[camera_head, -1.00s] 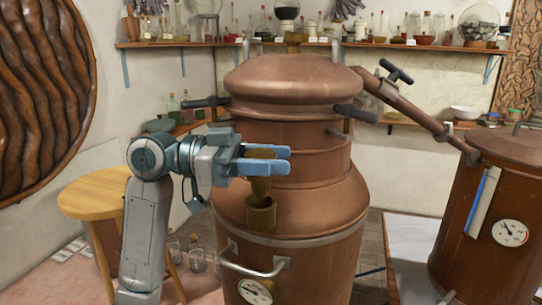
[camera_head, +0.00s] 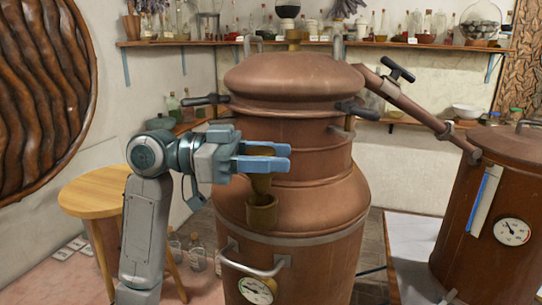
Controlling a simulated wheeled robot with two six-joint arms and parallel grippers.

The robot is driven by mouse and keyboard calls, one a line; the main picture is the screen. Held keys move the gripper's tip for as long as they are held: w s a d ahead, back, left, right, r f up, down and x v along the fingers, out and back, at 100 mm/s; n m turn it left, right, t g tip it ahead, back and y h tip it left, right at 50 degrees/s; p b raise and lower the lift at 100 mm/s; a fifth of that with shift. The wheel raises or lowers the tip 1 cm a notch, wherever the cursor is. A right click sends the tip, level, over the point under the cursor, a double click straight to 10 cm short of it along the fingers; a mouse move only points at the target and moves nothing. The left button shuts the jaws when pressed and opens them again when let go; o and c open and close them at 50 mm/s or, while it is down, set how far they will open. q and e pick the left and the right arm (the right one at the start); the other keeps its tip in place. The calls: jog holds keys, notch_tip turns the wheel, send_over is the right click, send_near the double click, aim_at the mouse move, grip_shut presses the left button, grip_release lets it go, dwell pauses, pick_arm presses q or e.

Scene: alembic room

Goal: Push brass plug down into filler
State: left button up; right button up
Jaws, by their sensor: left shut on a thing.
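The brass plug (camera_head: 261,183) is a dark brass piece that narrows toward its lower end. My left gripper (camera_head: 266,157), with blue fingers, is shut on its upper part, which the fingers partly hide. The filler (camera_head: 262,214) is a short brass cup on the front shoulder of the copper still (camera_head: 320,195). The plug stands upright over the filler, its lower end at the filler's mouth. I cannot tell how far it is inside. My right gripper is not in view.
The still has dark side handles (camera_head: 357,110) and a metal bar handle (camera_head: 255,264) below the filler. A round wooden stool (camera_head: 95,192) stands at left behind my arm. A second copper vessel (camera_head: 487,230) stands at right. Bottles stand on the floor behind my arm.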

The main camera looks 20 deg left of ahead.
pick_arm(q)
jog(key=shift+f+b, duration=2.3)
jog(key=shift+f, duration=0.15)
dwell(3.9)
jog(key=o, duration=1.1)
jog(key=shift+o, duration=0.2)
jog(key=shift+r, duration=0.2)
